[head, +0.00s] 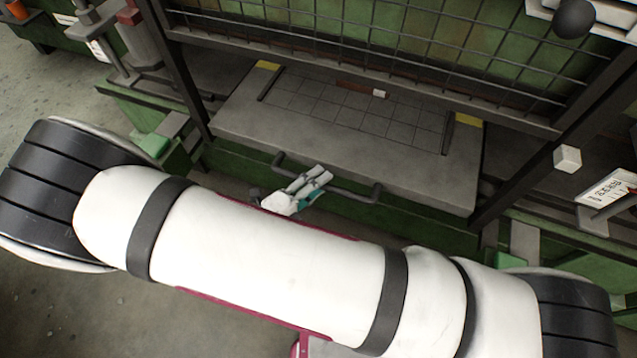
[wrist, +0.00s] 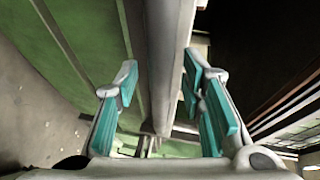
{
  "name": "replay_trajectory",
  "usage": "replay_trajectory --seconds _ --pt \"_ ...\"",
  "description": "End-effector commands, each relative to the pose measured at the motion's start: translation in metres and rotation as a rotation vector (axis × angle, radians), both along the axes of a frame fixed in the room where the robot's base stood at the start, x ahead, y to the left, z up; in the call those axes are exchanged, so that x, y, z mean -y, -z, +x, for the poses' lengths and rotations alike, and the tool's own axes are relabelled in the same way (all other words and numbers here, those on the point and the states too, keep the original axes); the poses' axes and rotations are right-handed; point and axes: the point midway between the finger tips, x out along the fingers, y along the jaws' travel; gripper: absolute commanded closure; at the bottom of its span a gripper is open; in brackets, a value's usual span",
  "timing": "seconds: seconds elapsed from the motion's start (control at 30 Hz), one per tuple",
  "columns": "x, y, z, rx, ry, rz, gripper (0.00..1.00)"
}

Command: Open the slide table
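The slide table (head: 300,128) is a grey slab with a gridded top at the front of the green machine. A dark bar handle (head: 354,193) runs along its front, and its middle is partly hidden by my gripper. My gripper (head: 318,175) is at the handle, with its white and teal fingers overlapping the bar in the head view. In the wrist view my gripper (wrist: 160,95) has its teal-padded fingers apart. A long grey piece (wrist: 165,60) shows between them; I cannot tell whether it is the handle or the table's edge. No firm grip shows.
A wire mesh guard (head: 380,40) hangs above the table between dark posts. A white box (head: 567,158) and a label plate (head: 606,187) are at the right. My arm crosses the front. Open concrete floor (head: 130,310) lies at the lower left.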

Motion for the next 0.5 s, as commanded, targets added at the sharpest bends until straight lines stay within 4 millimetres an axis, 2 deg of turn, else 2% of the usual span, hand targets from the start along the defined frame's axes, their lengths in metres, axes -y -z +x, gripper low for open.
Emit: replay_trajectory --seconds 0.37,0.4,0.5 --pt "0.0052 0.0010 0.0053 0.000 0.000 0.000 0.64" --pt "0.0052 0.0010 0.0053 0.000 0.000 0.000 0.66" --pt "0.0050 0.0010 0.0052 0.000 0.000 0.000 0.89"
